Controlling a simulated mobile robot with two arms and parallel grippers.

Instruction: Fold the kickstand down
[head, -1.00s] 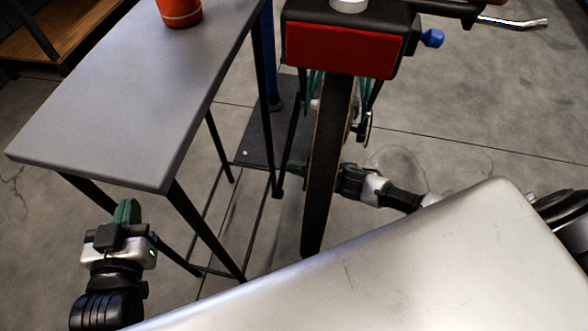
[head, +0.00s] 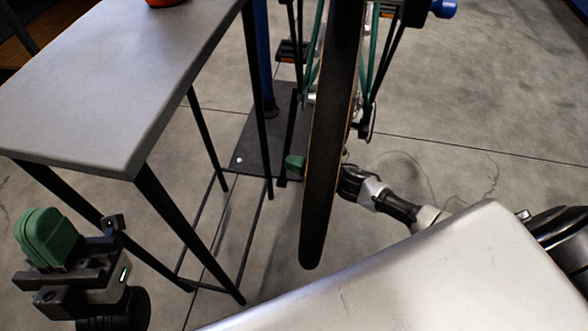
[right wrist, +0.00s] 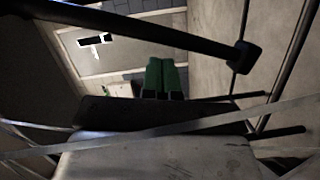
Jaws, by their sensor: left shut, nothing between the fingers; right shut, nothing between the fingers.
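The bike's rear wheel (head: 330,150) stands in the middle of the head view. A thin dark bar with a small foot, which looks like the kickstand (head: 290,135), shows just left of the tyre. In the right wrist view a black bar with a blocky end (right wrist: 165,25) crosses above the fingers; it looks like the same kickstand. My right gripper (head: 294,162) reaches behind the wheel, its green fingertips near the bar; contact cannot be told. Its shut, empty fingers show in the right wrist view (right wrist: 161,75). My left gripper (head: 42,236) is shut and empty at lower left.
A grey table (head: 110,85) with thin black legs stands left of the bike. A blue post (head: 263,60) rises from a dark base plate (head: 250,150) between them. A pedal (head: 291,50) shows beyond the wheel. Open floor lies to the right.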

